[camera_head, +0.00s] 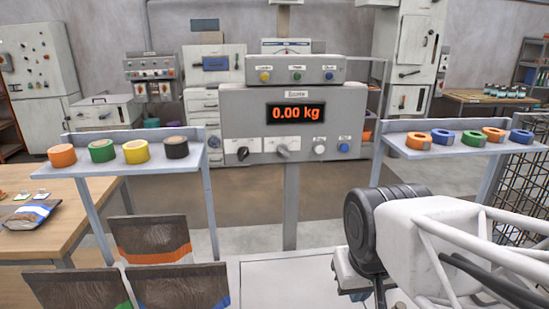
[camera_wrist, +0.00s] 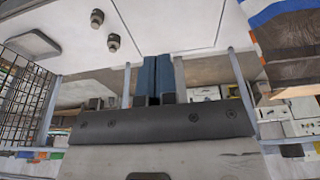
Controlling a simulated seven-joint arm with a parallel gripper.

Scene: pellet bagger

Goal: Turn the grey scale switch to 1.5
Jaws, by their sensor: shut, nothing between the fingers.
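The grey scale switch (camera_head: 282,151) is a knob on the front of the grey scale panel (camera_head: 237,118), below the red display (camera_head: 296,113) that reads 0.00 kg. Its scale marks are too small to read, so its setting cannot be told. A black switch (camera_head: 242,153) sits to its left. My gripper (camera_wrist: 157,60) shows in the wrist view with its two dark blue fingers together and nothing between them. In the head view my arm is at the lower right, in front of and well apart from the panel. The switch is not recognisable in the wrist view.
A white button (camera_head: 319,150) and a blue button (camera_head: 343,148) are right of the switch. Coloured tape rolls stand on the left shelf (camera_head: 80,141); coloured rings lie on the right shelf (camera_head: 395,143). Pellet bags (camera_head: 150,240) stand at lower left. Space before the panel looks clear.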

